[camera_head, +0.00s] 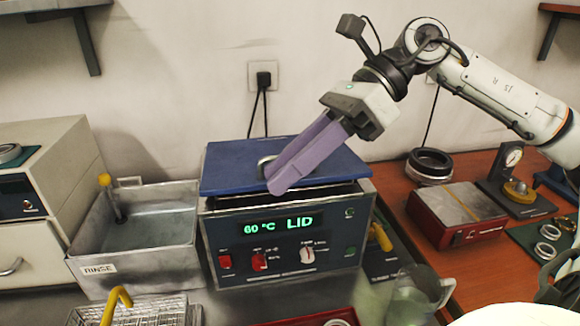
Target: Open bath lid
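The bath (287,262) is a box with a dark front panel and a green display reading "60 °C LID". Its blue lid (228,172) lies over the top, with a dark gap showing between its front edge and the bath's front rim. A round metal handle (264,163) on the lid is partly hidden by my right gripper (275,182). The purple fingers come down from the upper right, with their tips at the handle and close together in this view. Whether they grip it is hidden. My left gripper is not in view.
A metal rinse tank (150,262) stands left of the bath, with a wire basket (150,312) in front. A glass jug (412,298) stands at the front right. A red-sided block (455,215), a dial gauge (512,165) and rings occupy the right bench.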

